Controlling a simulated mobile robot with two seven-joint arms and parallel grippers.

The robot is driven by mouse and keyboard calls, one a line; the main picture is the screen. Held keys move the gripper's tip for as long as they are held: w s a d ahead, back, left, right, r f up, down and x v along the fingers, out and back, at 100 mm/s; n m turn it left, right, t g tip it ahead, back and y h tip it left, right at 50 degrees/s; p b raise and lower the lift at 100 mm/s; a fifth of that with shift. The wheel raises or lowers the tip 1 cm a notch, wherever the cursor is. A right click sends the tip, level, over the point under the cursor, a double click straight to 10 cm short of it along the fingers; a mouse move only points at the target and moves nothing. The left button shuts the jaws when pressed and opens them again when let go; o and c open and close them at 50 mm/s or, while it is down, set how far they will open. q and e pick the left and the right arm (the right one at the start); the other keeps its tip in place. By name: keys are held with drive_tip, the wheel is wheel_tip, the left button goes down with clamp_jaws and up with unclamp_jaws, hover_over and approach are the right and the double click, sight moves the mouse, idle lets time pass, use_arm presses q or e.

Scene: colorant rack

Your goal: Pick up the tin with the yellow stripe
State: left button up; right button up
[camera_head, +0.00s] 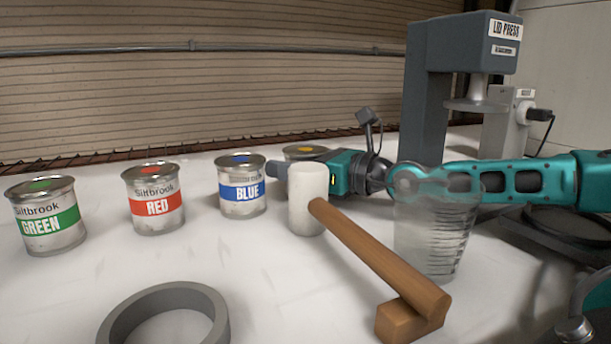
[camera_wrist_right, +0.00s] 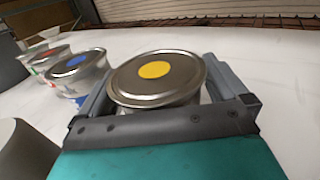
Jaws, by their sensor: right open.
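The tin with the yellow mark (camera_head: 306,151) stands on the white table behind the mallet, to the right of the blue tin. In the head view only its lid and upper edge show; its stripe is hidden behind my right gripper (camera_head: 282,171) and the mallet. In the right wrist view the tin's lid with a yellow dot (camera_wrist_right: 155,72) lies between the two open fingers of my right gripper (camera_wrist_right: 165,90), one on each side. I cannot tell whether the fingers touch the tin. My left gripper is not in view.
Blue (camera_head: 241,187), red (camera_head: 154,200) and green (camera_head: 46,217) tins stand in a row to the left. A white-headed mallet (camera_head: 308,205) and a clear ribbed cup (camera_head: 436,240) stand in front of my right arm. A grey ring (camera_head: 165,297) lies at the front. A lid press (camera_head: 425,90) stands behind right.

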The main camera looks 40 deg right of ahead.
drive_tip(key=shift+c, duration=0.4)
drive_tip(key=c, duration=1)
drive_tip(key=shift+r, duration=0.25)
